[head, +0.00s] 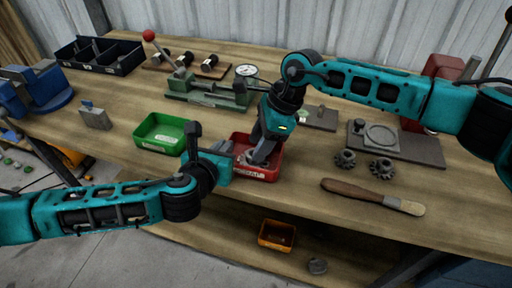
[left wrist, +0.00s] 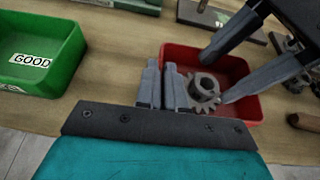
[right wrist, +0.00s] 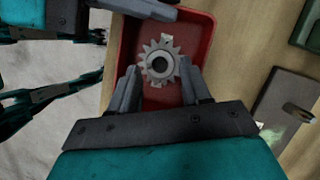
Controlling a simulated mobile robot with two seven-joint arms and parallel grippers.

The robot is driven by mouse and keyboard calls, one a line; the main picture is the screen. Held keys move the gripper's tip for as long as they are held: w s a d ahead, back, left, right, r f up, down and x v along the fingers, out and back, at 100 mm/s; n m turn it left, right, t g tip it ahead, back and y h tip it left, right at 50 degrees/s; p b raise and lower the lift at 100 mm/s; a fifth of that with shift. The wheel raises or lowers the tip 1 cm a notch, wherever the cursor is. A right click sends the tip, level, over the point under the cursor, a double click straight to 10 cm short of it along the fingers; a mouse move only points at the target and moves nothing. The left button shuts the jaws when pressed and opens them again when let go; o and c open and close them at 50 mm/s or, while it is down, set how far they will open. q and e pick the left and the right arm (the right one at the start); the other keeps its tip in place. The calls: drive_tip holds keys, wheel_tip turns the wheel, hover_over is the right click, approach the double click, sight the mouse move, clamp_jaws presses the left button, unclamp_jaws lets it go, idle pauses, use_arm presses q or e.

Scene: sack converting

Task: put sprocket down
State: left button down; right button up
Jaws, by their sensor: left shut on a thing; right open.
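The red bin (head: 269,171) stands near the table's front edge, its front label too small to read surely. My left gripper (head: 229,157) is shut on the bin's left wall; in the left wrist view its fingers (left wrist: 163,88) sit close together there. The grey toothed sprocket (left wrist: 203,92) is inside the bin's outline. In the right wrist view the sprocket (right wrist: 160,64) lies just past my right gripper's parted fingertips (right wrist: 160,80). My right gripper (head: 258,158) is open, pointing down into the bin. Whether it touches the sprocket cannot be told. In the head view it hides the sprocket.
A green bin (head: 160,133) labelled GOOD stands left of the red bin. A green fixture (head: 208,92) is behind. An orange bin (head: 277,235) is on the lower shelf.

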drive_tip(key=v, duration=0.9)
drive_tip(key=shift+r, duration=0.4)
drive_tip(key=shift+d, duration=0.15)
use_arm(q)
drive_tip(key=c, duration=1.2)
unclamp_jaws()
drive_tip(key=shift+o, duration=0.2)
drive_tip(key=shift+s, duration=0.1)
